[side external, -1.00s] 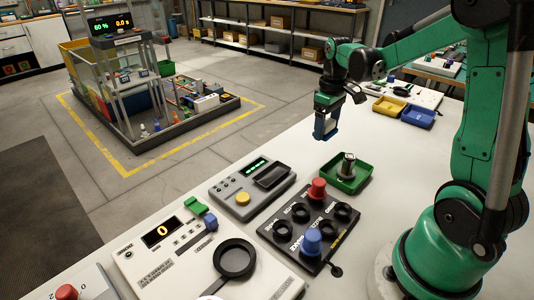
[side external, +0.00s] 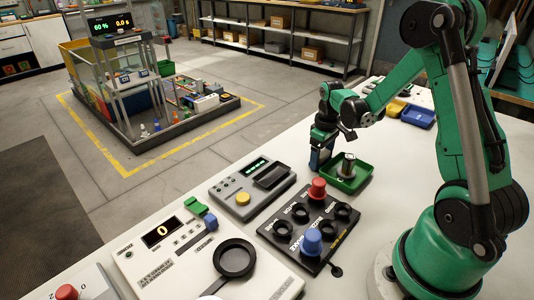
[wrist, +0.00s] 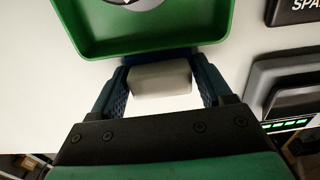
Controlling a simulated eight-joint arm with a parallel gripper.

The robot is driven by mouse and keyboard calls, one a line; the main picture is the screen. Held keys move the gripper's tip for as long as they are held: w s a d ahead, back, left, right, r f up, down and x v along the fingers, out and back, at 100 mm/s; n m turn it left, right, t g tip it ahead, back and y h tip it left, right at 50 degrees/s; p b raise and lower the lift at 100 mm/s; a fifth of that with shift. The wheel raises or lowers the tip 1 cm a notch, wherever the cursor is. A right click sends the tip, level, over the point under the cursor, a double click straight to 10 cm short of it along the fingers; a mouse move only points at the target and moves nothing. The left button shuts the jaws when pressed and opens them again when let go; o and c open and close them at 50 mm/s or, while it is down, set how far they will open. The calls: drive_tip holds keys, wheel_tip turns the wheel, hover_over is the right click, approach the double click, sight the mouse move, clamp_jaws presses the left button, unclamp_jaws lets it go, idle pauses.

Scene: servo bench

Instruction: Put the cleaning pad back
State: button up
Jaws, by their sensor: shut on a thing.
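The cleaning pad, a pale grey-white block (wrist: 160,79), sits between my two fingers in the wrist view, with a blue strip along its far edge. My gripper (side external: 319,161) is shut on it, just left of the green tray, low over the white bench. In the side view my fingers and wrist mostly hide the pad, and I cannot tell whether it touches the bench. A shallow black tray (side external: 272,176) lies on the grey device with the green display, in front of my gripper.
The green tray (side external: 364,183) holds a metal cylindrical part (side external: 348,165); its rim is close to my fingers. A black panel (side external: 292,249) with ring sockets and red and blue knobs stands nearer the camera. Blue and yellow bins (side external: 418,116) stand at the back right.

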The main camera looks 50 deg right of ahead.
sight(322, 153)
drive_tip(key=o, duration=1.3)
wheel_tip(322, 153, up, 12)
drive_tip(key=s+a+t, duration=0.1)
drive_tip(key=a+t, duration=0.2)
drive_tip(key=a, duration=0.5)
drive_tip(key=s+a+r+t, duration=0.1)
drive_tip(key=a+t, duration=0.3)
drive_tip(key=a, duration=0.5)
drive_tip(key=shift+s+a+r, duration=0.3)
drive_tip(key=shift+s, duration=0.15)
